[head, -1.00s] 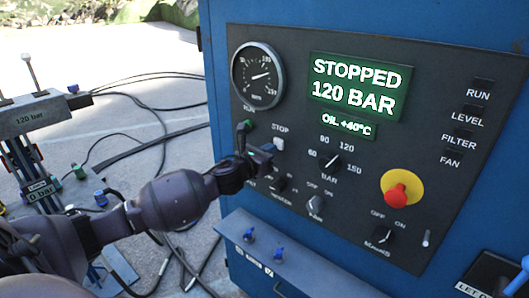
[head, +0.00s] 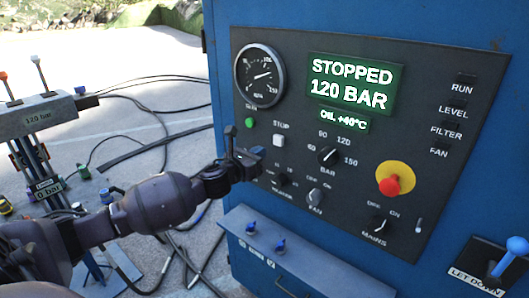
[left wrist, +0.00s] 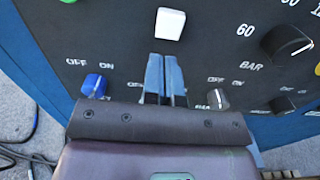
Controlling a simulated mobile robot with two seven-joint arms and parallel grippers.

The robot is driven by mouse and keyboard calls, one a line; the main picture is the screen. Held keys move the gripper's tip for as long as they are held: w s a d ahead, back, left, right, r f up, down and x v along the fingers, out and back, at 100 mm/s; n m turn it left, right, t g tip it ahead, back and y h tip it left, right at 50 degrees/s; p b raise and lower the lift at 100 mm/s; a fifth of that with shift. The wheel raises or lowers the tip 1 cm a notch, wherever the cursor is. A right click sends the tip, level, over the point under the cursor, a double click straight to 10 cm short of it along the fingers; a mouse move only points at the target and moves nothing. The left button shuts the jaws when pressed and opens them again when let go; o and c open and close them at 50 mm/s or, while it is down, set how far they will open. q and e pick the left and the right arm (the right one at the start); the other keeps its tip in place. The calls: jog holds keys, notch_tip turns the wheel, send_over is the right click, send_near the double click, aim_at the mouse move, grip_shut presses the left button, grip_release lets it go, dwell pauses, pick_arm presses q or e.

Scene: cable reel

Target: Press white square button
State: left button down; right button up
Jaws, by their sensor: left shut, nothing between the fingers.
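The white square button (head: 279,140) sits under the word STOP on the dark control panel (head: 460,180) of the blue cabinet. It also shows in the left wrist view (left wrist: 170,23), at the top, ahead of the fingertips. My left gripper (head: 257,151) is shut and empty, just below and left of the button in the head view. In the left wrist view its two blue fingers (left wrist: 165,62) lie together, with a visible gap between their tips and the button. My right gripper is not in view.
A green button (head: 249,122) is up and left of the white one. Knobs surround it, including the BAR knob (head: 327,156) and a blue knob (left wrist: 94,84). A red stop button (head: 391,185) is at right. The display (head: 351,83) reads STOPPED, 120 BAR.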

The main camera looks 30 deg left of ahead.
pick_arm(q)
jog(key=s+a, duration=0.1)
jog(key=s, duration=0.7)
jog(key=shift+f+b, duration=0.2)
jog(key=shift+b, duration=0.25)
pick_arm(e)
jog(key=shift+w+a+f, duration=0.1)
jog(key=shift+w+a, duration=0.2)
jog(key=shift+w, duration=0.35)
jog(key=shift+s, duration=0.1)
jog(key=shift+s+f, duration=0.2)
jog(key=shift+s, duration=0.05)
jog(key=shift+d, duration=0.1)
